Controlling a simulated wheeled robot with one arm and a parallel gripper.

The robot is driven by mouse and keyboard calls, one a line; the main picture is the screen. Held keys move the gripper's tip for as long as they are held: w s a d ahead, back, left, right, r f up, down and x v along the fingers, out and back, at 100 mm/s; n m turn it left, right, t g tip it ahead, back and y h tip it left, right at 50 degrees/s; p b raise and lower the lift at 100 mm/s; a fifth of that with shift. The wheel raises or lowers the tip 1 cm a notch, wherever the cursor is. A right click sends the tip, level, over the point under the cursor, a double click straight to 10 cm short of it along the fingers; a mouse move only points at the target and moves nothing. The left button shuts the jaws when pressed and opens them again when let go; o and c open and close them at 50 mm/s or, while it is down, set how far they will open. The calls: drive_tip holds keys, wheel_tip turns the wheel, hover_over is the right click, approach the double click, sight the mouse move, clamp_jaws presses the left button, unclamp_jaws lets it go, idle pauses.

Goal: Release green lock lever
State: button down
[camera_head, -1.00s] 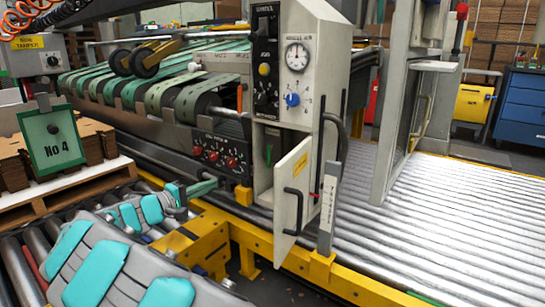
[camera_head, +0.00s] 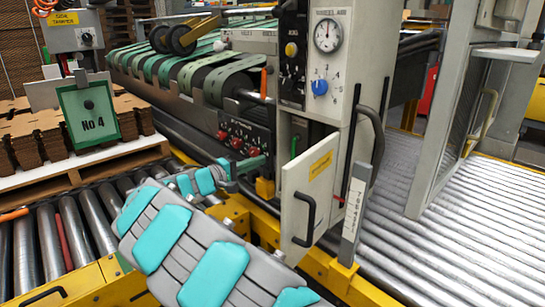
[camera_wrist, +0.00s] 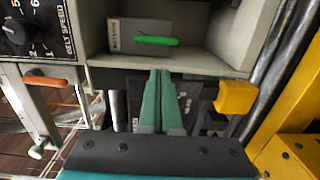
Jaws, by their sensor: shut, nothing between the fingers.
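The green lock lever (camera_wrist: 156,41) lies level across a small grey plate inside an open compartment, in the upper middle of the wrist view. My gripper (camera_wrist: 161,73) has two long green fingers side by side, shut and empty. In the picture its tips end just below the compartment's lower front edge, under the lever and apart from it. In the head view my gripper (camera_head: 254,161) points at the cabinet from the left, low beside the opening.
A yellow block (camera_wrist: 236,97) sits at the compartment's lower right corner. Red knobs (camera_head: 237,142) line the panel left of the cabinet (camera_head: 345,70). A roller conveyor (camera_head: 450,225) lies to the right, and a yellow rail (camera_head: 330,270) runs below the door.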

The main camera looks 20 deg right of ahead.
sight(293, 153)
drive_tip(key=x, duration=0.9)
drive_tip(key=shift+d, duration=0.2)
drive_tip(key=shift+s+d+f+n+p, duration=0.15)
drive_tip(key=shift+s+n+p, duration=0.15)
drive_tip(key=shift+n+p, duration=0.5)
drive_tip(key=n+p, duration=0.1)
drive_tip(key=s+n+p, duration=0.1)
drive_tip(key=n, duration=0.1)
drive_tip(key=n+p, duration=0.1)
drive_tip(key=p, duration=0.1)
drive_tip(key=shift+s+d+n, duration=0.3)
drive_tip(key=shift+s+d, duration=0.05)
drive_tip(key=shift+s, duration=0.05)
drive_tip(key=n+p, duration=0.1)
drive_tip(key=s+n+p, duration=0.1)
drive_tip(key=n+p, duration=0.2)
drive_tip(key=shift+s+d+r+n+p, duration=0.3)
drive_tip(key=shift+s+r, duration=0.05)
drive_tip(key=shift+s, duration=0.05)
drive_tip(key=n, duration=0.1)
drive_tip(key=n+p, duration=0.1)
drive_tip(key=shift+s+d+r+n+t, duration=0.15)
drive_tip(key=shift+s+n+t, duration=0.15)
drive_tip(key=shift+s+t, duration=0.1)
drive_tip(key=shift+s+p, duration=0.1)
drive_tip(key=shift+p, duration=0.2)
drive_tip(key=shift+s+r, duration=0.1)
